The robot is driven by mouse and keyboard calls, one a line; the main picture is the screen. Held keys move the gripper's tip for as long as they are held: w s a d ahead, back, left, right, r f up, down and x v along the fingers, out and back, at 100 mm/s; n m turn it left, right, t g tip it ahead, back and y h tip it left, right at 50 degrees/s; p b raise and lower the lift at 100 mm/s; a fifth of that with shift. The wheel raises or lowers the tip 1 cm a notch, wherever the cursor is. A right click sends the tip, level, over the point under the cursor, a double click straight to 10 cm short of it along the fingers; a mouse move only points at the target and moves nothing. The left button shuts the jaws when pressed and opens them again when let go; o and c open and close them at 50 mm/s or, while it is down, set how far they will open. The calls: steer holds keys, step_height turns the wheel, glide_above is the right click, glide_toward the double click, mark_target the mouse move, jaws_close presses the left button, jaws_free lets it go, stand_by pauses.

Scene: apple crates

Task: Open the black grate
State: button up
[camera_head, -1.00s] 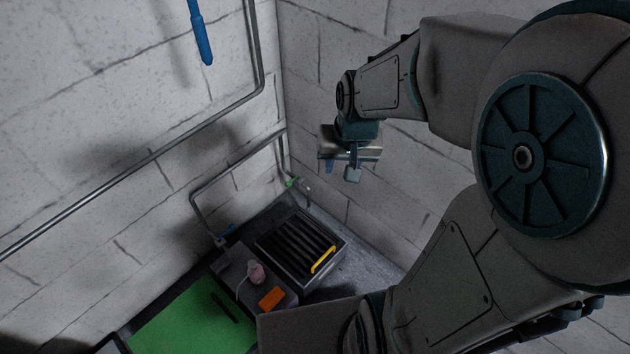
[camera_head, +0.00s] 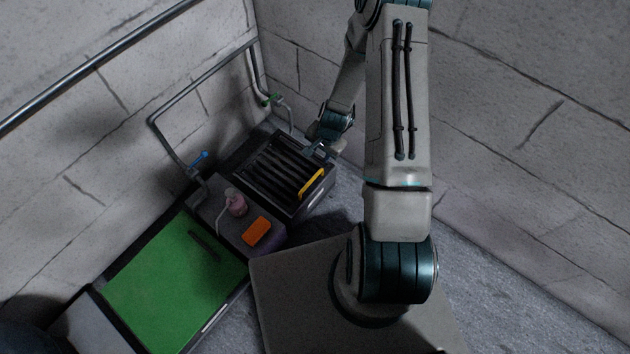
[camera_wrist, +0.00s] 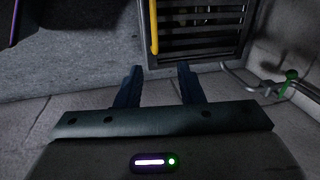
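The black grate (camera_head: 270,165) lies shut over a dark box-shaped unit near the wall corner in the head view. A yellow handle (camera_head: 311,184) runs along its right front edge. In the wrist view the grate (camera_wrist: 204,39) is at the top, with the yellow handle (camera_wrist: 154,27) on its left side. My gripper (camera_wrist: 160,84) has its two dark fingers spread apart with nothing between them. The fingertips are just short of the grate unit in the wrist view. In the head view my gripper (camera_head: 318,150) is by the grate's right far side, apart from the handle; its fingers are small there.
A green board (camera_head: 165,285) with a dark handle lies at the lower left. An orange block (camera_head: 257,231) and a pink bottle-like object (camera_head: 237,205) sit on the counter between. Pipes with a blue valve (camera_head: 199,159) and a green valve (camera_head: 272,99) run along the walls.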

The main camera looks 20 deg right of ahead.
mark_target(314, 178)
steer(key=shift+m, duration=0.3)
steer(key=b+x, duration=0.1)
steer(key=x, duration=0.4)
steer(key=b+x, duration=0.2)
steer(key=x, duration=0.4)
steer(key=s+b+x, duration=0.1)
steer(key=x, duration=0.5)
steer(key=shift+s+d+f, duration=0.1)
steer(key=shift+d, duration=0.2)
jaws_close()
